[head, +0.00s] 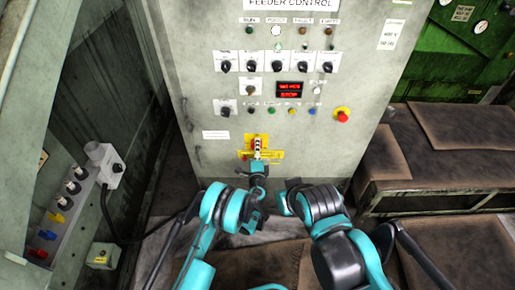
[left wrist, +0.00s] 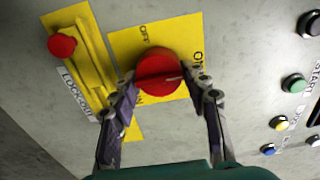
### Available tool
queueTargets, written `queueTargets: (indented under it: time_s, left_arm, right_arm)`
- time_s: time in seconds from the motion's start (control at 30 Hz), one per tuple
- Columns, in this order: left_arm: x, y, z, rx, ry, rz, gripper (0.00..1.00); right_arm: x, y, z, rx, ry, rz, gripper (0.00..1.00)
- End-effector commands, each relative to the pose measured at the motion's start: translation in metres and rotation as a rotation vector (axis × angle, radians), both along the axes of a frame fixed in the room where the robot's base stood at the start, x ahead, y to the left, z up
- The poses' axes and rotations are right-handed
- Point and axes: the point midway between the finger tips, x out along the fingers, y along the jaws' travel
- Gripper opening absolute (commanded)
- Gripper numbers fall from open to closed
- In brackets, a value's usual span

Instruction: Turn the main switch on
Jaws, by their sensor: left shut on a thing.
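The main switch is a round red knob (left wrist: 158,70) on a yellow plate (left wrist: 125,45) marked OFF and ON. A pale line on the knob points right, toward the ON side, in the left wrist view. My left gripper (left wrist: 167,80) is shut on the knob, with one finger on each side of it. In the head view my left gripper (head: 258,163) reaches up to the yellow plate (head: 273,154) low on the grey cabinet and partly hides the knob. My right arm is folded at the lower middle, and its gripper does not show.
A yellow lockout piece with a red button (left wrist: 62,46) sits left of the switch. A red emergency button (head: 342,115), a red display (head: 290,89) and several black selector knobs are on the cabinet. A socket box (head: 60,215) stands at left, brown bins (head: 465,140) at right.

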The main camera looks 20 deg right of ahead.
Motion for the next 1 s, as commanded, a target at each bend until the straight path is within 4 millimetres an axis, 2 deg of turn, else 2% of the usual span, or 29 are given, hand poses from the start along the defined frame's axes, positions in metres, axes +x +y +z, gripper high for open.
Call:
queueTargets:
  time_s: [0.53, 0.57, 0.6, 0.63, 1.0]
  left_arm:
    - [0.0006, -0.0006, 0.0005, 0.025, -0.007, -0.001, 0.17]
    - [0.0006, -0.0006, 0.0005, 0.025, -0.007, -0.001, 0.51]
    - [0.0006, -0.0006, 0.0004, 0.025, -0.007, -0.001, 0.61]
    - [0.0005, -0.0005, 0.0004, 0.025, -0.007, -0.001, 0.66]
    - [0.0002, -0.0003, 0.0053, 0.023, -0.007, -0.001, 0.66]
  right_arm:
    - [0.0000, 0.0000, 0.0001, 0.000, 0.000, 0.000, 0.00]
    - [0.0000, 0.0000, 0.0001, 0.000, 0.000, 0.000, 0.00]
    - [0.0000, 0.0000, 0.0001, 0.000, 0.000, 0.000, 0.00]
    - [0.0000, 0.0000, 0.0001, 0.000, 0.000, 0.000, 0.00]
    - [0.0000, 0.0000, 0.0000, 0.000, 0.000, 0.000, 0.00]
